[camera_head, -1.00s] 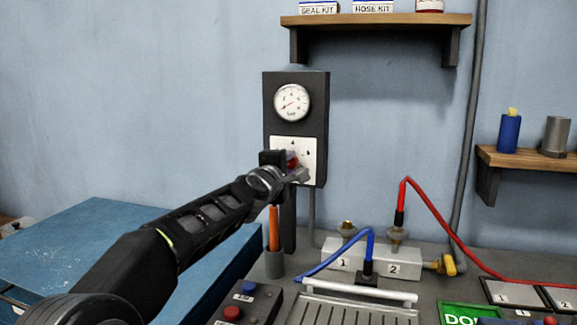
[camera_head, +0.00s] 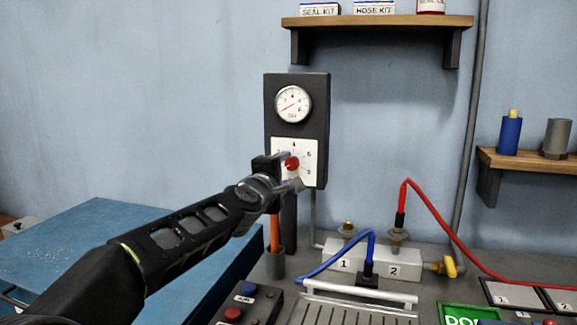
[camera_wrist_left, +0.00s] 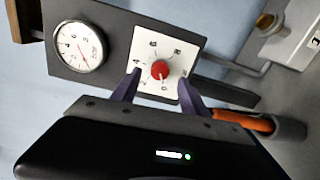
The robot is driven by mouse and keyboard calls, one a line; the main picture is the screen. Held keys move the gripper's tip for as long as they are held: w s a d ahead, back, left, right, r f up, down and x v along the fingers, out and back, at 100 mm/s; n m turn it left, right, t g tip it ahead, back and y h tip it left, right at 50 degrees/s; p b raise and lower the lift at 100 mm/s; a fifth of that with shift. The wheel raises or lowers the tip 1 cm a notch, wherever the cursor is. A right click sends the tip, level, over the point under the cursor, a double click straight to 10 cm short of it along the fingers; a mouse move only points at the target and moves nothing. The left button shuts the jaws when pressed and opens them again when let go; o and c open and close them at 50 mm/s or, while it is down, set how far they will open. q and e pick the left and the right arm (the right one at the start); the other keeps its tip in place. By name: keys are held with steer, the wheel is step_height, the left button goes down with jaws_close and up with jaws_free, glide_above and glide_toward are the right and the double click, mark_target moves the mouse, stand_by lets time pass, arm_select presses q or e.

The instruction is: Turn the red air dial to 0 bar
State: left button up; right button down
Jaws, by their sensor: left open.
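The red air dial (camera_head: 291,163) sits on a white numbered plate (camera_head: 308,150) on the dark wall panel. The dial (camera_wrist_left: 160,70) shows clearly in the left wrist view, where the plate appears turned; I cannot tell exactly which number its mark points at. The round gauge (camera_head: 293,104) above has its needle toward the lower left, at the low end. My left gripper (camera_head: 284,170) is open and empty in front of the dial. In the left wrist view its fingers (camera_wrist_left: 159,88) lie on either side below the dial, apparently apart from it. My right gripper is out of view.
An orange-handled tool (camera_head: 274,232) stands in a grey cup (camera_head: 275,265) below the panel. A wooden shelf (camera_head: 377,22) is above. A blue surface (camera_head: 100,235) lies at left.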

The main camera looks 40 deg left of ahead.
arm_select(q)
steer(key=v, duration=0.3)
steer(key=shift+s+d, duration=0.1)
steer(key=shift+s, duration=0.2)
stand_by(0.3)
